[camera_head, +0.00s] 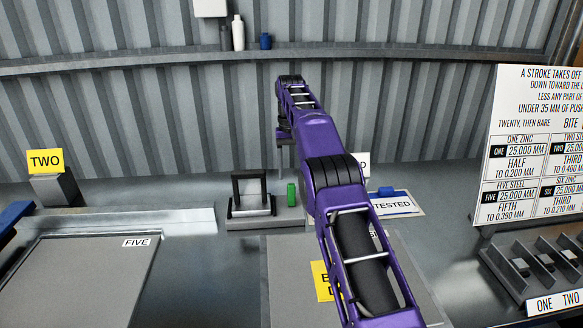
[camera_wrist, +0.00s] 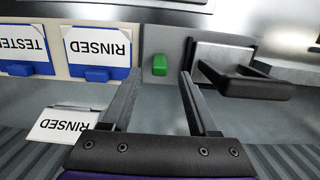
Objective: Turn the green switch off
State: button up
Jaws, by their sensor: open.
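The green switch (camera_head: 291,194) is a small upright green block on a grey plate in the middle of the bench, just left of my arm in the head view. In the wrist view the green switch (camera_wrist: 160,65) shows straight ahead, between and just beyond my fingertips. My gripper (camera_wrist: 160,80) is open and empty, with one finger to each side of the switch's line. I see no contact, and the exact gap is unclear. Whether the switch is on or off I cannot tell. In the head view my arm hides most of the gripper.
A black handle (camera_head: 250,188) stands close left of the switch; it shows on the right in the wrist view (camera_wrist: 258,86). Blue blocks with RINSED (camera_wrist: 97,73) and TESTED (camera_head: 390,192) cards lie on the other side. A shelf (camera_head: 150,60) crosses the back wall.

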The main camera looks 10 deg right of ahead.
jog(key=shift+r, duration=0.6)
jog(key=shift+c, duration=0.2)
